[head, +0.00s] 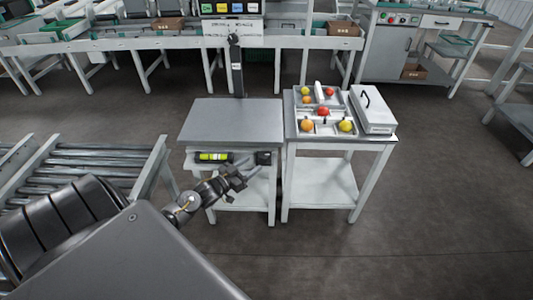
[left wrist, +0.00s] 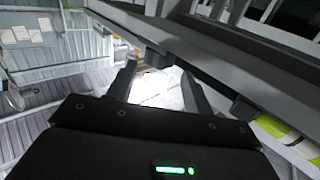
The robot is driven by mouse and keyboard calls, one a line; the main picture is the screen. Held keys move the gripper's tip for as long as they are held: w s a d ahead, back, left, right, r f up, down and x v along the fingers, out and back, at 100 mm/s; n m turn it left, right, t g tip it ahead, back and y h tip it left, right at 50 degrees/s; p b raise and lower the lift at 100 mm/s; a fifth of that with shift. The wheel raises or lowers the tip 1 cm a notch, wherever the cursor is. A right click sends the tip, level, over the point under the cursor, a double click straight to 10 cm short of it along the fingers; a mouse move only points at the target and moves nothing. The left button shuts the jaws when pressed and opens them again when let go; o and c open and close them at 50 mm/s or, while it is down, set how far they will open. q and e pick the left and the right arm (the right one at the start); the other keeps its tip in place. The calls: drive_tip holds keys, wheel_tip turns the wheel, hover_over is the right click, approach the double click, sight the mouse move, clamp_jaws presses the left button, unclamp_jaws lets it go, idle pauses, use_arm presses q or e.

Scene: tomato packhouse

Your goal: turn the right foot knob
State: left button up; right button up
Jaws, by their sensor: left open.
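A grey flat platform (head: 232,122) with a dark upright post stands on a white stand. Under its front right corner is a small black block (head: 263,158); I cannot tell for sure that it is the right foot knob. My left gripper (head: 240,177) is open and empty, just below and left of that block, apart from it as far as I can see. In the left wrist view its two fingers (left wrist: 160,88) spread below the platform's edge (left wrist: 215,50), with a small dark block (left wrist: 158,54) under that edge beyond them. My right gripper is out of view.
A yellow-green tool (head: 213,157) lies under the platform's front left; it also shows in the left wrist view (left wrist: 274,125). A table (head: 300,141) with tomatoes and a white case (head: 372,110) stands close at right. A roller conveyor (head: 85,165) is at left.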

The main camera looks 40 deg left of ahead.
sight(267, 154)
use_arm(q)
drive_tip(key=w, duration=0.5)
drive_tip(key=w+d, duration=0.1)
drive_tip(key=w, duration=0.2)
drive_tip(key=shift+w+d+b, duration=0.1)
drive_tip(key=shift+w+b, duration=0.05)
drive_tip(key=shift+b, duration=0.15)
drive_tip(key=shift+w, duration=0.3)
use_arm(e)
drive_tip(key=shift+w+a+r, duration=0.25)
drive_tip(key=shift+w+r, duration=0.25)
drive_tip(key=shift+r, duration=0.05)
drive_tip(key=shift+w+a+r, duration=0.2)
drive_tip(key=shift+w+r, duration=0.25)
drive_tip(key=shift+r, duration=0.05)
